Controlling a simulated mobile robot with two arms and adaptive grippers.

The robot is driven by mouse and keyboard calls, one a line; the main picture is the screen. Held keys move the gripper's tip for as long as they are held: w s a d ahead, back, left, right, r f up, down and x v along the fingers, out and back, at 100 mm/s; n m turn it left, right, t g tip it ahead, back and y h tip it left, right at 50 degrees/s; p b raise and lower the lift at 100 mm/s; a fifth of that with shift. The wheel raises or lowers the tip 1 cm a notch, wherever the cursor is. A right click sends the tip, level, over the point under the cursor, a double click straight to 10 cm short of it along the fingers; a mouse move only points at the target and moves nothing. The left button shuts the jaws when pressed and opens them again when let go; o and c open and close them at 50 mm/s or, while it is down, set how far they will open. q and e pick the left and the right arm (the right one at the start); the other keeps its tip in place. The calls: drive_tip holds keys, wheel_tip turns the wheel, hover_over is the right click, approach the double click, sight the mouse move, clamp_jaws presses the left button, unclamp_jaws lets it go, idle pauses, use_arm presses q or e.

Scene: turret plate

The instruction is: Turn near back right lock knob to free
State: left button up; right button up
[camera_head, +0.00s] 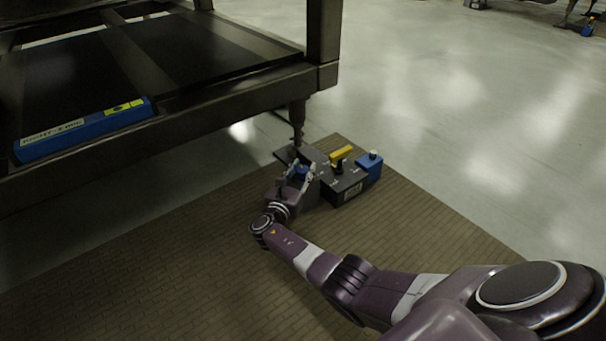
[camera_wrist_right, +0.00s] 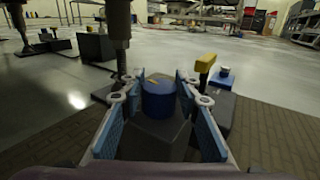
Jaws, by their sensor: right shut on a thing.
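The lock knob in my grip is a blue round knob (camera_wrist_right: 158,98) on a dark grey lock box (camera_head: 347,187) at the foot of the table leg. My right gripper (camera_head: 301,174) reaches it low over the mat. In the right wrist view the fingers of my right gripper (camera_wrist_right: 160,92) stand on both sides of the knob, shut on it. In the head view the fingers hide most of the knob. The knob's pointing direction is hard to read. A yellow handle (camera_head: 341,153) stands up from the box, to the right of my gripper. My left gripper is out of view.
A blue block (camera_head: 371,166) with a pale-topped knob joins the box's right end. The dark table frame (camera_head: 230,98) stands above left, its leg (camera_head: 298,120) close behind the gripper. A brown mat (camera_head: 190,270) lies below; the grey floor (camera_head: 480,110) at right is clear.

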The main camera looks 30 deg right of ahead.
drive_tip(key=shift+f+m+g+h+b, duration=0.15)
drive_tip(key=shift+m+g+h+b, duration=0.5)
drive_tip(key=shift+g+b, duration=0.3)
drive_tip(key=shift+s+m+g+b, duration=0.1)
drive_tip(key=shift+m+g+b, duration=0.25)
drive_tip(key=shift+g, duration=0.1)
drive_tip(key=shift+d, duration=0.1)
drive_tip(key=o, duration=1.2)
drive_tip(key=shift+r, duration=0.2)
